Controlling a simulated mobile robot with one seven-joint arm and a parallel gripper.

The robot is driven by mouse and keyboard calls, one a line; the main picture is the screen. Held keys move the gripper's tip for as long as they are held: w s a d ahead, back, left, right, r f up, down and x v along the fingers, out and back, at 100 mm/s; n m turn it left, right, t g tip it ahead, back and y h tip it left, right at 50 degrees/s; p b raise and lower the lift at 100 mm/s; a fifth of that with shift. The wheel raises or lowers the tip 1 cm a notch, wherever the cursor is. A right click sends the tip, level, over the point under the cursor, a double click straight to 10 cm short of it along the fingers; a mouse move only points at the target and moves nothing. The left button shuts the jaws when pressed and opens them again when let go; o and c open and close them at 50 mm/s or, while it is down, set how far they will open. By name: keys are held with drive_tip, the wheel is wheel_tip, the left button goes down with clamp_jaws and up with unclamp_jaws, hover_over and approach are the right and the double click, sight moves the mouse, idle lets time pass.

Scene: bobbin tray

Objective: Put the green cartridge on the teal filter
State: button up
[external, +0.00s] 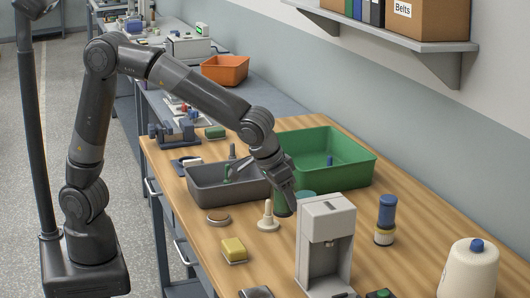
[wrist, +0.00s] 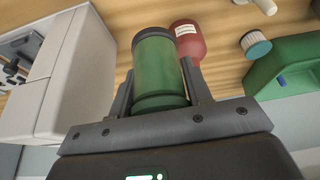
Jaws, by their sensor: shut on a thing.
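The teal filter (wrist: 256,44), a short round thing with a teal top and pale ribbed side, stands beside the green bin, apart from the cartridge. A teal patch behind the machine (external: 307,196) appears to be it.
A red bottle (wrist: 187,40) with a white label stands close beyond the cartridge. The grey-white machine (external: 325,235) is to the right. The green bin (external: 345,178), grey bin (external: 205,188), cream spindle (external: 268,222) and yellow block (external: 234,249) are nearby.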

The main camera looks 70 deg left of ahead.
drive_tip(key=w+a+r+n+y, duration=0.2)
drive_tip(key=w+a+r+n, duration=0.15)
drive_tip(key=w+a, duration=0.85)
approach(312, 192)
drive_tip(key=shift+w+a+r+n+g, duration=0.15)
drive_tip(key=shift+w+a, duration=0.1)
drive_tip(key=shift+w, duration=0.2)
drive_tip(key=shift+w+a+f+n+g, duration=0.15)
drive_tip(key=shift+w+a, duration=0.1)
drive_tip(key=shift+w, duration=0.25)
drive_tip(key=shift+w+a, duration=0.15)
drive_tip(key=shift+a, duration=0.05)
drive_tip(key=shift+f, duration=2.05)
drive_tip(key=o, duration=1.1)
drive_tip(key=shift+f, duration=0.1)
